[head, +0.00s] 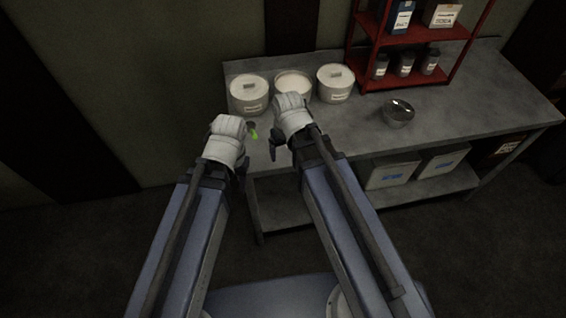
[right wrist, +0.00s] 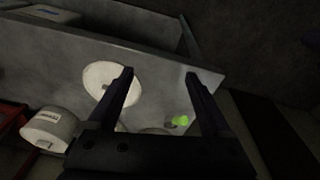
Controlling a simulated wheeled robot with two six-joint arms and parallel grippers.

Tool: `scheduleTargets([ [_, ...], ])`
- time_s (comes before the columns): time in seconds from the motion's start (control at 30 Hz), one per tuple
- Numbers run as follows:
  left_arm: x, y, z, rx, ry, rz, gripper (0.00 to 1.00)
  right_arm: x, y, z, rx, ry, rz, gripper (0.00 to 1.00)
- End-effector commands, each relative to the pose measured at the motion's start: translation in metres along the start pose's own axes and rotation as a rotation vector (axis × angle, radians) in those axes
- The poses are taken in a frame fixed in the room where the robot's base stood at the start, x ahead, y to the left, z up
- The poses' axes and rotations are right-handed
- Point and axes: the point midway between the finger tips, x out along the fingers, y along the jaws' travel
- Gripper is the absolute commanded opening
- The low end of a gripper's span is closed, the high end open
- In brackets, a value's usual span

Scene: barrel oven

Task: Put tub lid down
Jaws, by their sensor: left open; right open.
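Three white tubs stand in a row at the back of the grey table: the left tub (head: 249,94) and right tub (head: 336,82) have lids on, and the middle tub (head: 293,83) shows a pale round top without a clear handle. A white disc, apparently the tub lid (right wrist: 98,78), lies flat near the table's front edge in the right wrist view. My right gripper (right wrist: 160,76) is open above it, with one finger overlapping the disc in the picture. In the head view this gripper (head: 277,138) hides the disc. My left gripper (head: 242,160) is open and empty at the table's left end.
A green-handled item (head: 253,133) lies on the table between my grippers and shows in the right wrist view (right wrist: 180,121). A shiny metal bowl (head: 398,113) stands right. A red rack (head: 415,40) holds jars and boxes. The table's middle front is clear.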

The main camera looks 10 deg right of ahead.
Motion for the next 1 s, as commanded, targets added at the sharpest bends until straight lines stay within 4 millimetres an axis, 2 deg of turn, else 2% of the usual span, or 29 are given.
scheduleTargets([
  [0.03,0.000,0.000,0.000,0.000,0.000,0.000,0.50,-0.003,-0.020,0.023,-0.041,-0.046,0.006,0.84],
  [0.1,0.000,0.000,0.000,0.000,0.000,0.000,0.50,-0.006,-0.037,0.045,-0.078,-0.103,0.020,0.84],
  [0.2,0.000,0.000,0.000,0.000,0.000,0.000,0.50,-0.010,-0.053,0.067,-0.115,-0.159,0.037,0.84],
  [0.27,0.000,0.000,0.000,0.000,0.000,0.000,0.50,-0.012,-0.057,0.074,-0.127,-0.179,0.044,0.84],
  [1.0,0.000,0.000,0.000,0.000,0.000,0.000,0.50,-0.013,-0.059,0.077,-0.132,-0.190,0.048,0.84],
])
